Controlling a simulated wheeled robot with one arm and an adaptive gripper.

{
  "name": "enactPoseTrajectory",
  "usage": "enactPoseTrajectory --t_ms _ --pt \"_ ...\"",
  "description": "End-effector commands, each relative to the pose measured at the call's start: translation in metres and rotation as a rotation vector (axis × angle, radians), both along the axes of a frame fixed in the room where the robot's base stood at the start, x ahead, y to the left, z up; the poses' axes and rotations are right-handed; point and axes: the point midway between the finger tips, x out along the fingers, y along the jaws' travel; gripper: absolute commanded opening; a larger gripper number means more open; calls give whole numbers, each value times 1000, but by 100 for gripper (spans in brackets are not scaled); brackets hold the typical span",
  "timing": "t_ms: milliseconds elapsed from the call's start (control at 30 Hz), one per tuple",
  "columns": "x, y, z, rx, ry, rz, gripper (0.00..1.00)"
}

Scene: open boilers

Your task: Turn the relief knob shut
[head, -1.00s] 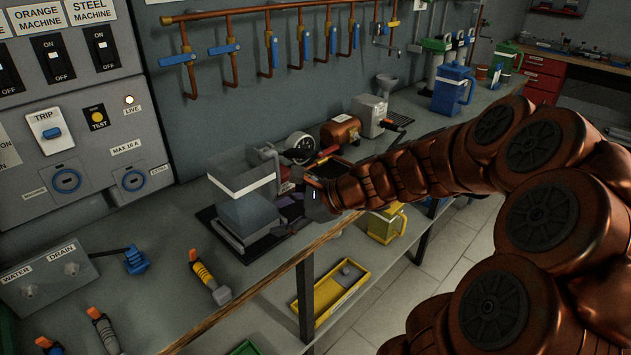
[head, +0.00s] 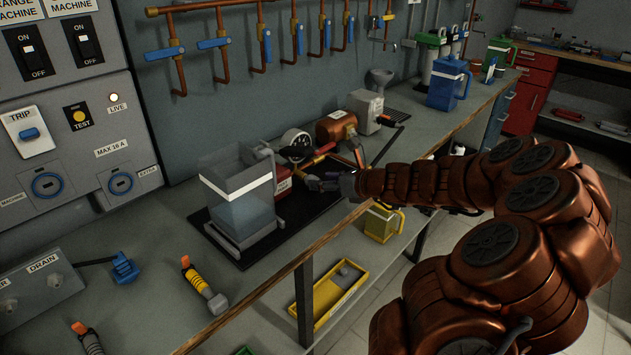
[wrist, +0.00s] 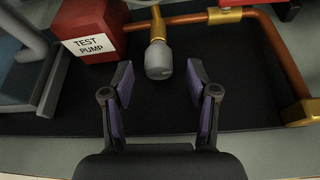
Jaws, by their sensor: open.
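A grey rounded knob (wrist: 159,60), which I take as the relief knob, sits on a short brass stem in the wrist view, right of the red TEST PUMP block (wrist: 90,32). My gripper (wrist: 159,72) is open and empty. Its two purple-padded fingertips are on either side of the knob's near end, with gaps showing on both sides. In the head view my gripper (head: 320,181) is low over the black tray, right of the clear water tank (head: 240,200). The knob cannot be made out there.
A copper pipe (wrist: 270,50) with brass fittings runs at the right of the wrist view. A pressure gauge (head: 296,142) and copper boiler (head: 336,130) stand behind my gripper. The black tray (head: 290,215) lies near the bench's wooden front edge. A yellow-handled tool (head: 204,285) lies left.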

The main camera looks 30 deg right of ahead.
Motion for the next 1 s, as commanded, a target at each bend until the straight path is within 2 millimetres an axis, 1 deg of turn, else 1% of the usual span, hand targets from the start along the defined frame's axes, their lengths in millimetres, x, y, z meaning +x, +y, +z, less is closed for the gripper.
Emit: enactPoseTrajectory --t_ms 100,300,700,767,1000 --pt "12 6 -5 1 1 6 59" --pt "24 10 -11 2 2 5 59" --pt "27 11 -12 -1 1 5 59" --pt "27 11 -12 0 1 6 54" --pt "27 10 -12 -1 1 5 29"
